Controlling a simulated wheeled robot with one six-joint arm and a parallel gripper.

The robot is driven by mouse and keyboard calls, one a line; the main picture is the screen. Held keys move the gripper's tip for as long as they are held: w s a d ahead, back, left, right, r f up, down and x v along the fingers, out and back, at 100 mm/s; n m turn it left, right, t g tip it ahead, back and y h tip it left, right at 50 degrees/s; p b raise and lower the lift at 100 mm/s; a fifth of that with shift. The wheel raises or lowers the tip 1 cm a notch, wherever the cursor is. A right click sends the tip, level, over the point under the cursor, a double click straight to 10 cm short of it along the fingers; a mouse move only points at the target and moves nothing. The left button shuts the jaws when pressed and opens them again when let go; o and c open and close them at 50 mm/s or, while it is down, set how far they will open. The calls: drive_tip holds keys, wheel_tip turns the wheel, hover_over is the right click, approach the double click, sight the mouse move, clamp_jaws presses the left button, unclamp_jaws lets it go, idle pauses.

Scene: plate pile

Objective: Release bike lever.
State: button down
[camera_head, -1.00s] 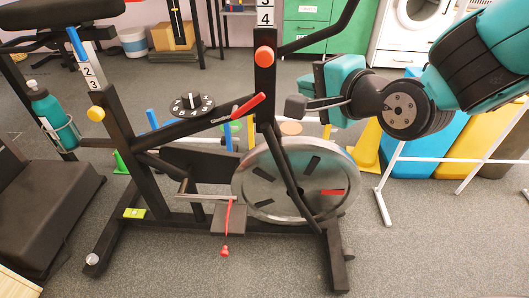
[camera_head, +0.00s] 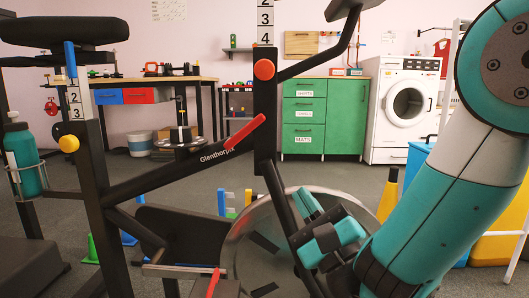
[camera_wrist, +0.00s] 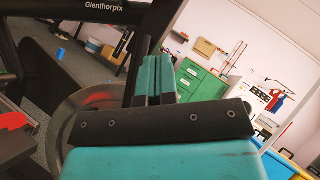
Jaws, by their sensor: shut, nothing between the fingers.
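The red lever (camera_head: 245,132) sits on the upper side of the exercise bike's slanted black frame bar (camera_head: 185,165), beside the "Glenthorpix" lettering. It tilts up to the right, close to the front post. My gripper (camera_head: 309,203) is low and to the right of the lever, by the flywheel (camera_head: 243,250), with nothing held. In the wrist view, my gripper's teal fingers (camera_wrist: 156,75) are together. The lettered bar (camera_wrist: 95,8) shows at the top left there; I cannot make out the lever in that view.
An orange-red knob (camera_head: 264,69) is on the front post, above the lever. A yellow knob (camera_head: 69,144) is on the seat post. The handlebar (camera_head: 318,65) reaches up to the right. Green drawers (camera_head: 322,115) and a washing machine (camera_head: 404,108) stand behind.

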sight(256, 127)
drive_tip(key=x, duration=0.4)
drive_tip(key=s+r+x, duration=0.1)
drive_tip(key=x, duration=0.7)
drive_tip(key=shift+s+a+r+p, duration=0.15)
drive_tip(key=shift+a+r+p, duration=0.15)
drive_tip(key=shift+a+r, duration=0.1)
drive_tip(key=shift+a+r+p, duration=0.2)
drive_tip(key=shift+a+p, duration=0.25)
drive_tip(key=shift+a+r, duration=0.1)
